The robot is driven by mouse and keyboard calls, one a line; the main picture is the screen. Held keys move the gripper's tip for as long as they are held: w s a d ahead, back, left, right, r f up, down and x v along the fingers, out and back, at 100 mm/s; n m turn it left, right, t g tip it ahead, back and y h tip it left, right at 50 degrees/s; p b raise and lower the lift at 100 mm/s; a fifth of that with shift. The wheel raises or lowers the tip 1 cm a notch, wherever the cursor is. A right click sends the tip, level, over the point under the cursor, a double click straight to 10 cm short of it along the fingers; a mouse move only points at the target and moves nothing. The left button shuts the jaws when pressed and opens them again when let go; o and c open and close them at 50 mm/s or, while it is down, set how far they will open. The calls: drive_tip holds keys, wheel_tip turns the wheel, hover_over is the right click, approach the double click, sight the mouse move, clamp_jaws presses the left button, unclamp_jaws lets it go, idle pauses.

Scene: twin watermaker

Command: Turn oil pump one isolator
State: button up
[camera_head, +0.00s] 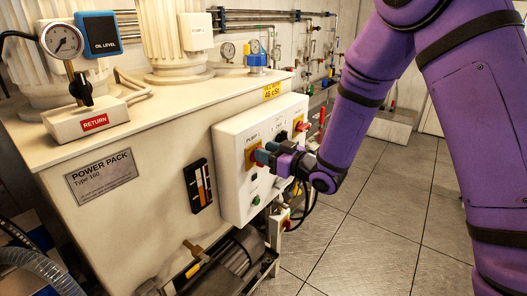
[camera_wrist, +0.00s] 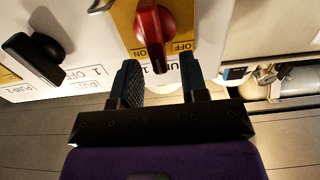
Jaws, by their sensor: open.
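The white control box (camera_head: 232,190) on the power pack's side carries two yellow isolator plates. My gripper (camera_head: 266,154) is at the left plate (camera_head: 251,150), marked as a pump, and covers most of its switch. In the wrist view a red isolator handle (camera_wrist: 152,22) stands on a yellow plate (camera_wrist: 123,18) with OFF lettering. My open fingers (camera_wrist: 158,66) point at it, one on each side of the handle's near end in the picture. A gap shows on both sides. Contact in depth cannot be told.
A second red isolator knob (camera_head: 302,125) sits right of my gripper. A black switch (camera_wrist: 35,50) lies left of the red handle in the wrist view. A motor (camera_head: 228,262) and cables are below the box. The tiled floor (camera_head: 370,225) is clear at right.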

drive_tip(key=shift+w+a, duration=0.4)
drive_tip(key=shift+a, duration=0.15)
clamp_jaws()
